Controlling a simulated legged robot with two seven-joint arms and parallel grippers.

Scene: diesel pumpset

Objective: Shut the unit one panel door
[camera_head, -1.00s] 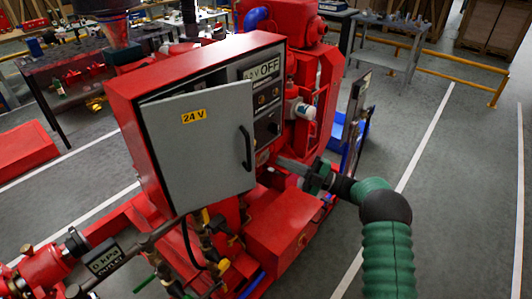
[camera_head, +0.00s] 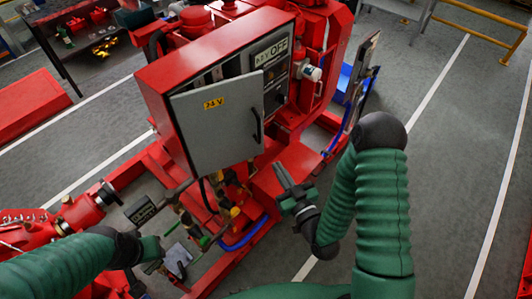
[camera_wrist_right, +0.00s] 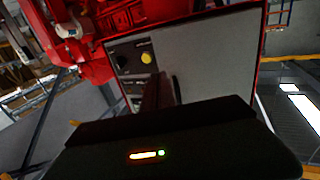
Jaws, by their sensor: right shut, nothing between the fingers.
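The grey panel door (camera_head: 215,128) with a yellow 24 V label hangs ajar on the red cabinet (camera_head: 160,88), with a dark gap along its top. Its black handle (camera_head: 257,124) is near the right edge. The door also shows in the right wrist view (camera_wrist_right: 215,60). My right gripper (camera_head: 284,178) is shut and empty, below and right of the door's lower right corner, apart from it. In the right wrist view its dark fingers (camera_wrist_right: 157,95) point toward the cabinet. My left gripper (camera_head: 178,262) is low at the left, near the pipework; its jaws are unclear.
An OFF panel with switches (camera_head: 270,54) shows right of the door. A red box (camera_head: 285,172) sits beneath my right gripper. Valves and pipes (camera_head: 215,210) crowd below the cabinet. Open grey floor (camera_head: 445,160) lies to the right.

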